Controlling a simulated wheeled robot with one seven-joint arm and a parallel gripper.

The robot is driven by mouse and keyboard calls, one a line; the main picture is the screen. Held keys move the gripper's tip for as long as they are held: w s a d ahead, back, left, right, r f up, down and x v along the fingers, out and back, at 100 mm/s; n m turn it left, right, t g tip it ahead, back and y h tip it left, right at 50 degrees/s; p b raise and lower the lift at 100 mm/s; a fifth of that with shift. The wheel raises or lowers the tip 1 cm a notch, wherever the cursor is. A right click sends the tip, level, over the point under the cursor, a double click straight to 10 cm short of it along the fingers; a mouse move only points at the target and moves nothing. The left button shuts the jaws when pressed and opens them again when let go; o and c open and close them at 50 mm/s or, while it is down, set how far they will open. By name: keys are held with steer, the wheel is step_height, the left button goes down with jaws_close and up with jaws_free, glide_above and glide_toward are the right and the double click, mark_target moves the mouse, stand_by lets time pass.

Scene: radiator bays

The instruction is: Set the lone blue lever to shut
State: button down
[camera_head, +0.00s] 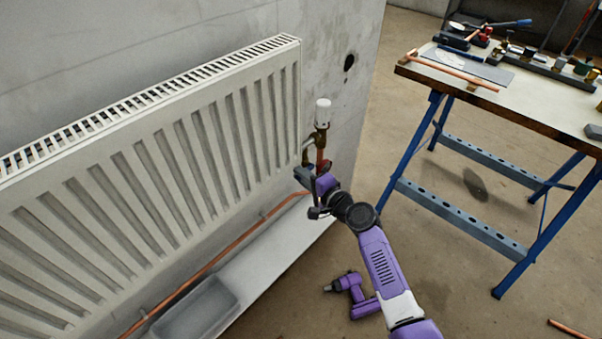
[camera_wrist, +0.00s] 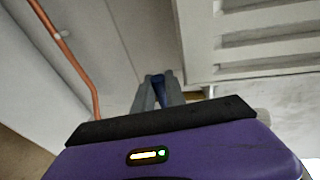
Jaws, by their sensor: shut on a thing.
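The blue lever (camera_wrist: 158,84) shows in the wrist view as a dark blue piece between the two grey fingers of my gripper (camera_wrist: 158,94). The fingers are shut on it. In the head view my gripper (camera_head: 306,180) is at the pipework below the radiator valve, by the radiator's right end. The lever is hard to make out there, as my gripper and wrist cover most of it. Its exact angle to the pipe cannot be told.
A white radiator (camera_head: 150,160) hangs on the grey wall. A valve with a white cap (camera_head: 323,112) stands just above my gripper. A copper pipe (camera_head: 240,235) runs low along the wall above a grey tray (camera_head: 195,308). A workbench (camera_head: 540,100) with tools stands right. A purple drill (camera_head: 352,292) lies on the floor.

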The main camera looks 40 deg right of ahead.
stand_by(0.3)
steer(key=c, duration=1.4)
jaws_free()
steer(key=shift+f, duration=0.15)
